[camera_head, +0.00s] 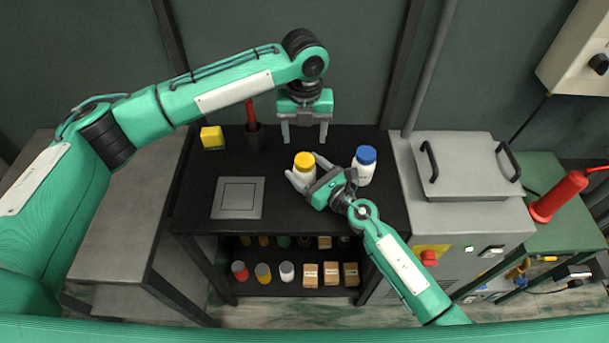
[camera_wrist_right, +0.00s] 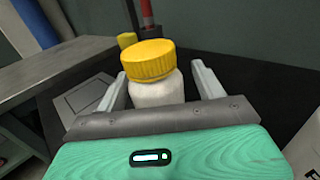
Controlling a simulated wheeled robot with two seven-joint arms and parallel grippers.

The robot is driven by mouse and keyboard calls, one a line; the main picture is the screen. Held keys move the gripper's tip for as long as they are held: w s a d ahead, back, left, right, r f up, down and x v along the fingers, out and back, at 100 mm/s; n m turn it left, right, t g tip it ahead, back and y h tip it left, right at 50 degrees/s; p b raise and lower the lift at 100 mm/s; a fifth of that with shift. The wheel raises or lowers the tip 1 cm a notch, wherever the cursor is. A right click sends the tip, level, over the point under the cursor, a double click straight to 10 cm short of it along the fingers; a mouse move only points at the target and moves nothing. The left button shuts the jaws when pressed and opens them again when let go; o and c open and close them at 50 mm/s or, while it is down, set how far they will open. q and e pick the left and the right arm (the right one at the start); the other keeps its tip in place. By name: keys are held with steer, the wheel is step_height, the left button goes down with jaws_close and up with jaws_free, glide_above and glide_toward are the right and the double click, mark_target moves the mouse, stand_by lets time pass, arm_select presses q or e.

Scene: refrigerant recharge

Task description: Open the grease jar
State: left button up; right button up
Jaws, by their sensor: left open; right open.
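A white jar with a yellow lid (camera_head: 304,163) stands upright on the black table, its lid on. In the right wrist view the jar (camera_wrist_right: 153,75) stands between the two fingers, with a gap visible on its right side. My right gripper (camera_head: 305,172) is open around the jar's body, below the lid. My left gripper (camera_head: 304,138) is open and empty, pointing down behind and above the jar. Which jar holds grease cannot be read; a second white jar with a blue lid (camera_head: 365,164) stands to the right.
A grey square plate (camera_head: 238,198) lies on the table (camera_head: 195,208) at left. A yellow block (camera_head: 212,137) and a dark holder with a red-handled tool (camera_head: 253,132) stand at the back left. A grey machine (camera_head: 460,205) adjoins on the right. Small containers fill the lower shelf.

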mark_target(306, 158)
steer(key=shift+w+a, duration=0.2)
steer(key=shift+a, duration=0.05)
jaws_close()
arm_select(q)
steer(key=m, duration=0.4)
steer(key=shift+w+d, duration=0.15)
steer(key=shift+d, duration=0.05)
steer(key=shift+m, duration=0.3)
steer(key=shift+f, duration=4)
steer(key=shift+c, duration=0.2)
